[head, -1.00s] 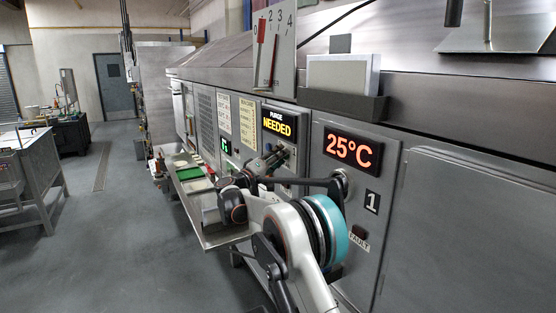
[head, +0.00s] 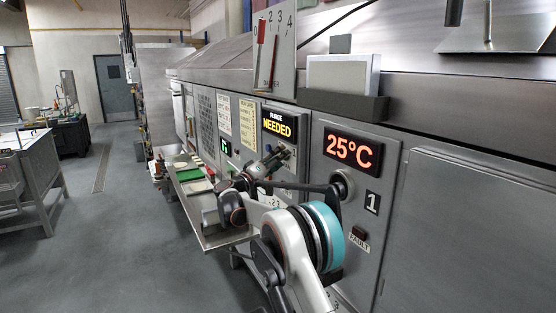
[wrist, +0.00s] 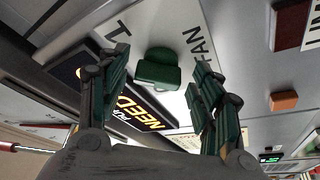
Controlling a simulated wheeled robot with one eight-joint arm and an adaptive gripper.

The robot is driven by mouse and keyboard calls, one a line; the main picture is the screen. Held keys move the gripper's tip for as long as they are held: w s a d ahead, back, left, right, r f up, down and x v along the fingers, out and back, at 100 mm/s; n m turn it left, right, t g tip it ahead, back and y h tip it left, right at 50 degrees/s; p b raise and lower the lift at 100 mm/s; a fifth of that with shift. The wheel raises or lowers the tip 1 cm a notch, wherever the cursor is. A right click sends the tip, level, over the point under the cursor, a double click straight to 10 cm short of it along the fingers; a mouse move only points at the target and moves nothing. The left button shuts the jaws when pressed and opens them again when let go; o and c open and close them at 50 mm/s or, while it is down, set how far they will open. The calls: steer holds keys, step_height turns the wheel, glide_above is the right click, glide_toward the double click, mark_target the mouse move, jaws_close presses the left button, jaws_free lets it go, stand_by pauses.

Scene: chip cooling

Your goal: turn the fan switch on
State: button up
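The fan switch is a dark green knob (wrist: 158,72) on the light panel, beside the printed word FAN, in the wrist view. My gripper (wrist: 157,65) is open, with one finger on each side of the knob and gaps on both sides. I cannot tell how deep the fingertips are relative to it. In the head view my gripper (head: 276,158) is at the panel just below the yellow PURGE NEEDED display (head: 278,124). My gripper and arm largely hide the switch there.
A red-brown button (wrist: 291,20) and an orange block-like button (wrist: 284,101) sit right of the knob in the wrist view. The 25°C display (head: 348,148) and a round knob (head: 342,184) are on the nearer panel. A metal shelf (head: 222,238) juts out below.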

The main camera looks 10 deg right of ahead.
steer(key=v, duration=1.2)
steer(key=s+d+r+g+y+b, duration=0.15)
steer(key=s+d+y, duration=0.25)
steer(key=s+d, duration=0.45)
steer(key=s+d+g+y+b, duration=0.1)
steer(key=s+d+g+y, duration=0.4)
steer(key=s, duration=0.7)
steer(key=s+a+f+t+y+b, duration=0.1)
steer(key=s+f+y, duration=0.3)
steer(key=s, duration=1.2)
steer(key=s+a+f+y+b, duration=0.2)
steer(key=s+a+f+y, duration=0.1)
steer(key=s+f, duration=0.9)
steer(key=s+y, duration=0.1)
steer(key=s, duration=0.4)
steer(key=shift+n+t+b, duration=0.3)
steer(key=shift+t+b, duration=0.05)
